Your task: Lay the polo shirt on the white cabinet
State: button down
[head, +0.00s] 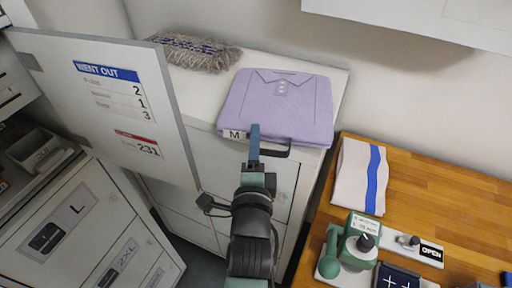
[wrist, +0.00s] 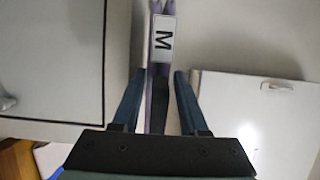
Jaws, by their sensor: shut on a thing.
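The polo shirt (head: 280,105) is a folded lavender shirt with a collar, buttons and a white "M" tag. In the head view it lies flat over the top of the white cabinet (head: 335,80), its near edge at the cabinet's front edge. I cannot tell whether it rests fully on the top.
A grey fringed mop head (head: 195,52) lies at the back left of the cabinet top. A "WENT OUT" board (head: 110,105) stands at the left. A wooden counter (head: 440,200) at the right holds a striped cloth (head: 357,178) and a green device (head: 350,248). A white overhead unit (head: 420,20) hangs above.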

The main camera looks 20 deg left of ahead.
notch_tip(320, 180, down, 3)
jog(key=shift+r, duration=0.2)
jog(key=shift+c, duration=2.2)
grip_release()
jog(key=b+v, duration=0.3)
jog(key=v, duration=0.9)
jog(key=shift+b, duration=0.35)
jog(key=shift+w+r, duration=0.1)
